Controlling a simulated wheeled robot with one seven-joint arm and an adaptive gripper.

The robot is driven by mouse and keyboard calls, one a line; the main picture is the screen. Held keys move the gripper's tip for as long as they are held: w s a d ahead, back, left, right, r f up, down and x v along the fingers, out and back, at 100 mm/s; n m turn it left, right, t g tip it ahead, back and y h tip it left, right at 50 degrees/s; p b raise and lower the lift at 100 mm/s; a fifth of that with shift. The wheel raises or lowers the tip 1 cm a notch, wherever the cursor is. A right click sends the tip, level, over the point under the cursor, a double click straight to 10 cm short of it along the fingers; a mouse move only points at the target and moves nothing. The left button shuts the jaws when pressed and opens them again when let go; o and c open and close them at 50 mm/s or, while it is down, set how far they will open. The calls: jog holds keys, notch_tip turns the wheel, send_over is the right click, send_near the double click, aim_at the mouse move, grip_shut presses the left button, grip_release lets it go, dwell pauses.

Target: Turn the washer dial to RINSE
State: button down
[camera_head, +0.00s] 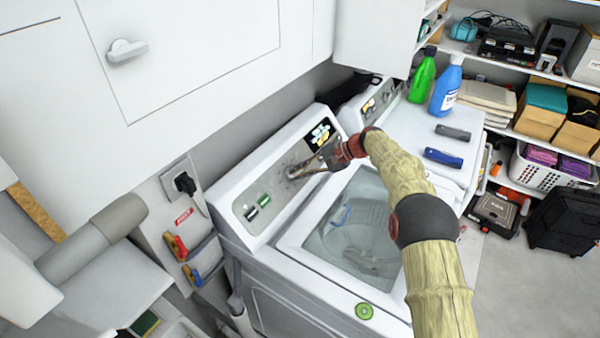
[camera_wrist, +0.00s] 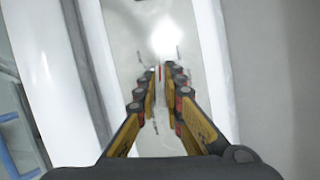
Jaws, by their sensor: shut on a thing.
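The washer (camera_head: 262,262) is a white top-loader with a clear lid (camera_head: 352,228) and a grey control panel (camera_head: 265,188) along its back. The dial (camera_head: 293,172) is on that panel, small and mostly covered by my fingertips. My gripper (camera_head: 300,171) reaches in from the right and its fingers are shut on the dial. In the wrist view my gripper (camera_wrist: 158,110) has its two yellow-and-black fingers close together at the panel, with a thin red and white line between the tips. The dial's lettering, RINSE included, is too small to read.
White cabinets (camera_head: 200,50) hang above the washer. Stocked shelves line the right; grey floor is free at lower right.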

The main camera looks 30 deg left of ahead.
jog(key=c, duration=2.2)
grip_release()
jog(key=v, duration=1.2)
jog(key=shift+w, duration=0.1)
